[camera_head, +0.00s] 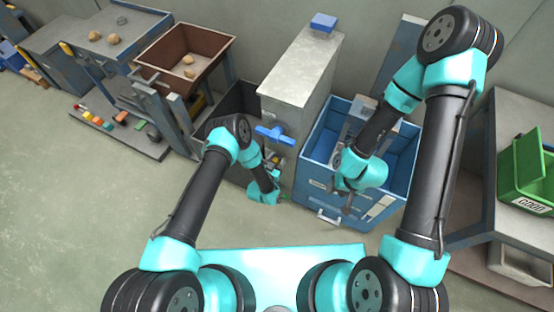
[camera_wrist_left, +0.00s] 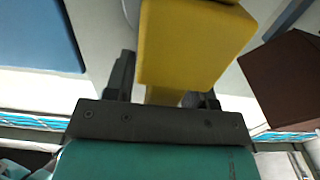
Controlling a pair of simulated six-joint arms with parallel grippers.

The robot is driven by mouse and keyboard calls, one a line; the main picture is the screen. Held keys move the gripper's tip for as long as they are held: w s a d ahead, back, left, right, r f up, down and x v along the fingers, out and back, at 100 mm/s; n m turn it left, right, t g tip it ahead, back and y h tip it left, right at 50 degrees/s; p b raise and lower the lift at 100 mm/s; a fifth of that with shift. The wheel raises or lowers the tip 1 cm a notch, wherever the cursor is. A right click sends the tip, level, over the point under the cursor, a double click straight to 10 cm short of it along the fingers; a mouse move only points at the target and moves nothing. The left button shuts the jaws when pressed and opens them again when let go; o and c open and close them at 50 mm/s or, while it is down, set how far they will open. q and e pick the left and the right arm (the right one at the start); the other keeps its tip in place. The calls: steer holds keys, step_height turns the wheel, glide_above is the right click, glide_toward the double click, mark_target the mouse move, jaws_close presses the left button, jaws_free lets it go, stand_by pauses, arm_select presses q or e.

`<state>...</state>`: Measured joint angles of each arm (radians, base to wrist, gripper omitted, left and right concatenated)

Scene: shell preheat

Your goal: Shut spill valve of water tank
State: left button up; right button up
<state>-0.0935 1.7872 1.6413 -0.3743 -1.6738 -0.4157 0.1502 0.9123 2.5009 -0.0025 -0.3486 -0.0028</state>
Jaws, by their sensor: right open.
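The grey water tank (camera_head: 300,72) stands at the back centre, with a large blue valve handle (camera_head: 274,135) on its front. My left gripper (camera_head: 276,164) is low in front of the tank, below the blue handle, and mostly hidden by my arm. In the left wrist view, a yellow block-like part (camera_wrist_left: 190,45) fills the space ahead of and between the fingers (camera_wrist_left: 165,95). It hides parts of them, and I cannot tell whether they press on it. My right gripper (camera_head: 346,203) is open, over the front of the blue bin.
The blue bin (camera_head: 310,190) stands right of the tank. A rusty brown hopper (camera_head: 205,50) and a low shelf with small coloured pieces (camera_head: 150,150) are at left. A green crate (camera_head: 525,175) sits on the right bench. The left floor is clear.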

arm_select(q)
jaws_close()
